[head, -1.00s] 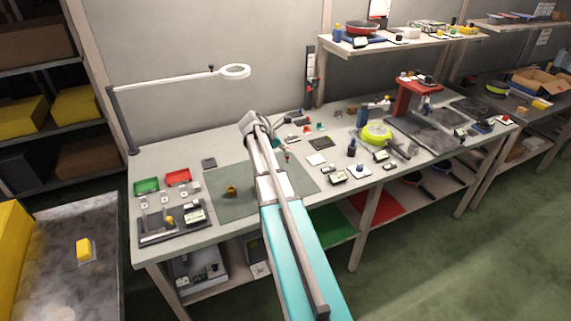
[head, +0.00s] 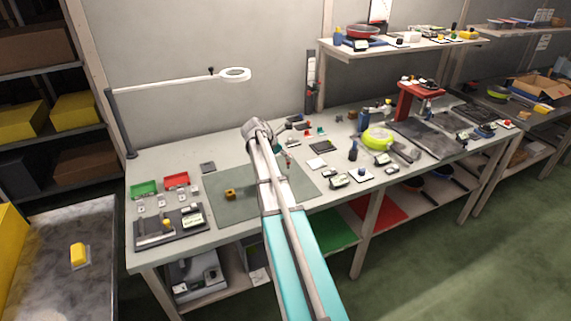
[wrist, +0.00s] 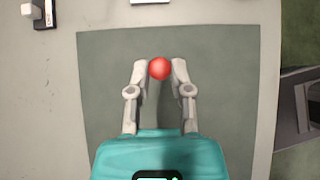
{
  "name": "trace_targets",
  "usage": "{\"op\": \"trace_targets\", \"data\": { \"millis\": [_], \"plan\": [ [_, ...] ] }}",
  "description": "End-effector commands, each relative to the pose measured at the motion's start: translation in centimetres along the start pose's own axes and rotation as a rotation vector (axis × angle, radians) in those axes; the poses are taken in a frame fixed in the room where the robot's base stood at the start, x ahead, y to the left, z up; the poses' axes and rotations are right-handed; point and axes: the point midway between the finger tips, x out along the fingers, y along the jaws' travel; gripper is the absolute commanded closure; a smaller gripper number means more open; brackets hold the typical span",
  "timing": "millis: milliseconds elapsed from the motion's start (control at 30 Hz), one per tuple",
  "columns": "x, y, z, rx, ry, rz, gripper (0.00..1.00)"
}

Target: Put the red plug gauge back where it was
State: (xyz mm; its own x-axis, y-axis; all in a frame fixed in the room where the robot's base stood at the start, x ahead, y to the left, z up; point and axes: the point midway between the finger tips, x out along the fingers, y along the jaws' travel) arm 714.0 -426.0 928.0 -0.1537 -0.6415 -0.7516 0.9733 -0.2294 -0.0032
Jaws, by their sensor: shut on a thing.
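The red plug gauge shows in the wrist view as a round red end (wrist: 159,68) between my fingertips. In the head view it is a small red spot (head: 289,165) at the end of my arm. My gripper (wrist: 159,72) is shut on it, above the grey-green mat (wrist: 100,60). The rest of the gauge below the red end is hidden in the wrist view. In the head view my arm covers part of the mat (head: 225,208), and the gripper is small and partly hidden.
A yellow-brown block (head: 230,194) stands on the mat's left part. A green tray (head: 143,188) and a red tray (head: 176,180) lie to the left, behind a dark fixture plate (head: 150,238). A magnifier lamp (head: 235,74) overhangs the bench. Small parts and cards crowd the right.

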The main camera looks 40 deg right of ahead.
Motion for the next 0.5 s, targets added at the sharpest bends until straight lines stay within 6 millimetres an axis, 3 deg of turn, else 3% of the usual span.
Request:
{"op": "trace_targets", "data": {
  "millis": [200,500],
  "plan": [
    [1.8,0.0,-1.5,0.0,0.0,0.0,1.0],
    [2.4,0.0,-2.0,0.0,0.0,0.0,1.0]
  ]
}}
